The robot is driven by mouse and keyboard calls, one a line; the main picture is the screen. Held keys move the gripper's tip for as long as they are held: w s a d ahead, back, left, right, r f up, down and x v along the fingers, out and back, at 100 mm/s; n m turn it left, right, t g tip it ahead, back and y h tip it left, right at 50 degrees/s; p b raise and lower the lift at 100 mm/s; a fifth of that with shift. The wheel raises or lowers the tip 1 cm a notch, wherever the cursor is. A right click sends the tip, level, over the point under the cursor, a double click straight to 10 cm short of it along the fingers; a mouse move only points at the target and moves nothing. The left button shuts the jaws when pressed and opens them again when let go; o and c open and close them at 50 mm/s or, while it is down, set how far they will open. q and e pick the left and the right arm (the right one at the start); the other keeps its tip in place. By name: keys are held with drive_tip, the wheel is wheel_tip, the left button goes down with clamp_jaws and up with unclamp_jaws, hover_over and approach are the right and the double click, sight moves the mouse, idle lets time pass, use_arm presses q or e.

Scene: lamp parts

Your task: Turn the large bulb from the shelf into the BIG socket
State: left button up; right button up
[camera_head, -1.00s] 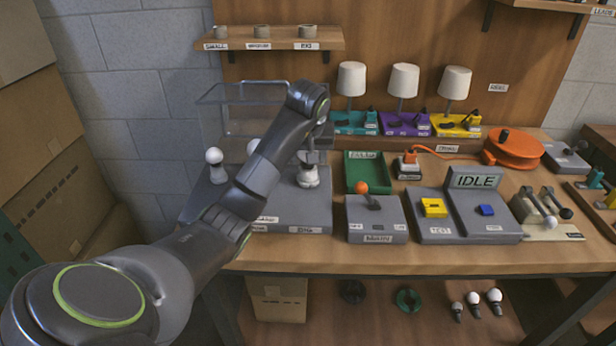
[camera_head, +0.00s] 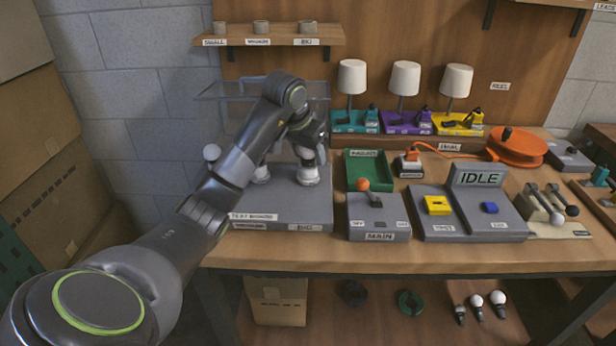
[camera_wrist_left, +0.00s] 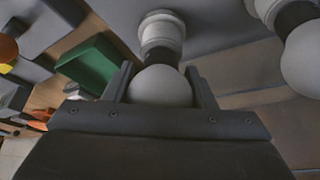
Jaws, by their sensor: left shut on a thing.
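My left gripper (camera_head: 309,146) comes down from above onto the large bulb (camera_head: 304,153) at the right end of the grey test board (camera_head: 276,207). In the left wrist view, the bulb's round white globe (camera_wrist_left: 160,86) sits between the two fingers of the gripper (camera_wrist_left: 160,92), which is shut on it. The bulb stands in the white BIG socket (camera_head: 308,176), above the BIG label. The socket also shows in the left wrist view (camera_wrist_left: 161,31). The bulb's thread is mostly hidden, so I cannot tell how deep it sits. My right gripper is out of view.
Another bulb (camera_head: 212,152) stands on the board's left, and the middle socket (camera_head: 261,174) is partly behind my arm. A neighbouring bulb (camera_wrist_left: 302,55) is close by in the wrist view. A green tray (camera_head: 368,172) and the MAIN switch box (camera_head: 378,222) lie right of the board.

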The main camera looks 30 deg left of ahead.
use_arm(q)
drive_tip(key=o, duration=0.7)
drive_tip(key=shift+o, duration=0.2)
drive_tip(key=shift+d+f+n+y, duration=0.1)
drive_tip(key=shift+n+y, duration=0.2)
drive_tip(key=shift+n, duration=0.6)
drive_tip(key=shift+n+y+b, duration=0.3)
drive_tip(key=shift+n, duration=0.4)
drive_tip(key=shift+r+n+y+p, duration=0.2)
drive_tip(key=shift+n+y+p, duration=0.1)
drive_tip(key=shift+n+p, duration=0.4)
drive_tip(key=shift+n+g+y+p, duration=0.3)
drive_tip(key=shift+n+p, duration=0.4)
drive_tip(key=shift+n, duration=0.1)
drive_tip(key=shift+f+n, duration=0.1)
drive_tip(key=shift+n, duration=0.3)
